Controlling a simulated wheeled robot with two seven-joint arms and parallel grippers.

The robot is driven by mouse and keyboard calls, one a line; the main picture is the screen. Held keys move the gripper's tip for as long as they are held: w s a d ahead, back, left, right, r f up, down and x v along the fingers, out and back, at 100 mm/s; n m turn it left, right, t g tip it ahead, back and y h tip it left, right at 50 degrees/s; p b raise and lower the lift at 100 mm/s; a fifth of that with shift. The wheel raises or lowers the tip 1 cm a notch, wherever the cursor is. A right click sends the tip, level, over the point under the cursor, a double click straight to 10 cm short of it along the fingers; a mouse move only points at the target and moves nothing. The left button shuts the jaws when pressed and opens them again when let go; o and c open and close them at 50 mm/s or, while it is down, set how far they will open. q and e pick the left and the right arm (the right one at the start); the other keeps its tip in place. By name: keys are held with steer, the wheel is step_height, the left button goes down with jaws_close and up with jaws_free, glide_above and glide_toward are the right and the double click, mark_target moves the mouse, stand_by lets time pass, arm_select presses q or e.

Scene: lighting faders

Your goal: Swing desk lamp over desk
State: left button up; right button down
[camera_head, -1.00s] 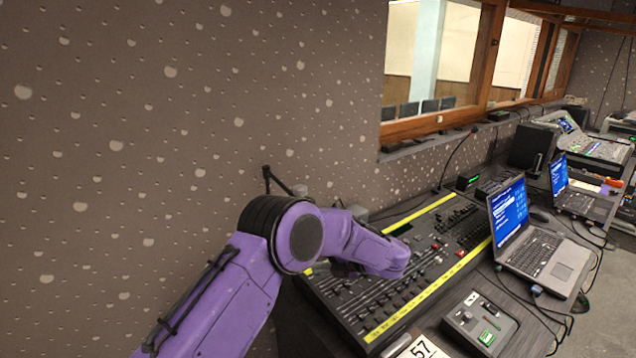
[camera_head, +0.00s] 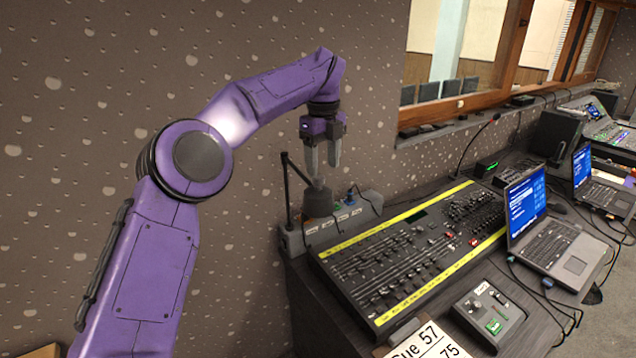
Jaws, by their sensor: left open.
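The desk lamp has a thin dark post and arm (camera_head: 287,195) and a dark grey head (camera_head: 319,203). It stands at the far left end of the desk (camera_head: 262,254), close to the wall. My left gripper (camera_head: 323,165) points down just above the lamp head, with its two grey fingers apart. In this view the fingertips overlap the top of the lamp's head area; I cannot tell whether they touch it. My right gripper is not in view.
A fader console (camera_head: 410,252) with yellow strips fills the desk beside the lamp. A grey power strip (camera_head: 345,218) with plugs lies behind the lamp head. An open laptop (camera_head: 553,243), a small control box (camera_head: 487,312) and cue cards (camera_head: 428,343) lie to the right.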

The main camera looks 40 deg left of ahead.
mark_target(319, 177)
arm_select(q)
steer(key=f, duration=0.3)
steer(key=a+f, duration=0.1)
steer(key=shift+s+a+f, duration=0.1)
steer(key=shift+s+f, duration=0.15)
steer(key=shift+f, duration=0.1)
steer(key=shift+w+d, duration=0.1)
steer(key=shift+d, duration=0.15)
steer(key=shift+c, duration=0.6)
jaws_close()
steer(key=shift+a, duration=0.1)
steer(key=shift+a+f, duration=0.1)
